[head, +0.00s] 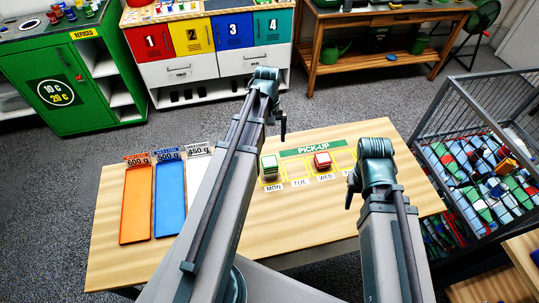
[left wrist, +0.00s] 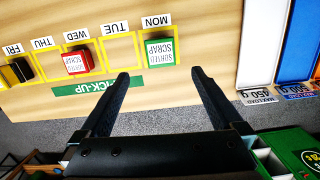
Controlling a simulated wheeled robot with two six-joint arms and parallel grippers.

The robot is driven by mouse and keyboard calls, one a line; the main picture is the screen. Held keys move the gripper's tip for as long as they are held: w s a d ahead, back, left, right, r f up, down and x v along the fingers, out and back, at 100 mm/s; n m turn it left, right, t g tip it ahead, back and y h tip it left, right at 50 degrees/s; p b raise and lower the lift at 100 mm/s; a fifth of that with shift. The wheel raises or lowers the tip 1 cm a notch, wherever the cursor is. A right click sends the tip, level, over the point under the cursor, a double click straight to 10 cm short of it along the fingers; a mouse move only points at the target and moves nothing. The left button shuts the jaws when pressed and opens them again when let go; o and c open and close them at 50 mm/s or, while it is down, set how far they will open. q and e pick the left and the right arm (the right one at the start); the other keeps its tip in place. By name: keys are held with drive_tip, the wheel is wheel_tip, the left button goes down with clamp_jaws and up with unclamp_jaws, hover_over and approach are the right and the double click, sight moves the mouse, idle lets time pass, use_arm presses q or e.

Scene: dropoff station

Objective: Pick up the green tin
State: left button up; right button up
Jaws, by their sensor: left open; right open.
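The green tin (head: 270,167) stands on the MON square at the left end of the pick-up row. In the left wrist view its green-edged top (left wrist: 160,52), labelled SORTED SCRAP, appears beyond the fingertips. My left gripper (left wrist: 160,75) is open and empty, its fingers pointing towards the tin and apart from it. In the head view only a dark part of the left gripper (head: 283,122) shows beside its arm. My right gripper (head: 349,196) is mostly hidden behind its own arm; only a small dark part shows.
A red tin (head: 322,161) stands on WED; a black and yellow tin (left wrist: 20,71) is on FRI. An orange tray (head: 136,203) and a blue tray (head: 169,198) lie on the table's left. A metal cage (head: 470,100) stands at the right. TUE is empty.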

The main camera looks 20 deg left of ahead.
sight(269, 161)
use_arm(q)
drive_tip(key=f+b, duration=0.2)
drive_tip(key=b, duration=0.1)
drive_tip(key=f+b, duration=0.2)
drive_tip(key=f, duration=0.1)
drive_tip(key=f+b, duration=0.3)
drive_tip(key=shift+s+a+b, duration=0.3)
drive_tip(key=shift+s, duration=0.05)
use_arm(e)
wheel_tip(269, 161, down, 8)
use_arm(q)
drive_tip(key=f+b, duration=0.2)
drive_tip(key=d+f+b, duration=0.1)
drive_tip(key=f+b, duration=0.2)
drive_tip(key=shift+s+f, duration=0.15)
drive_tip(key=shift+s, duration=0.05)
use_arm(e)
wheel_tip(269, 161, down, 5)
drive_tip(key=shift+f, duration=0.15)
use_arm(q)
drive_tip(key=c, duration=1.4)
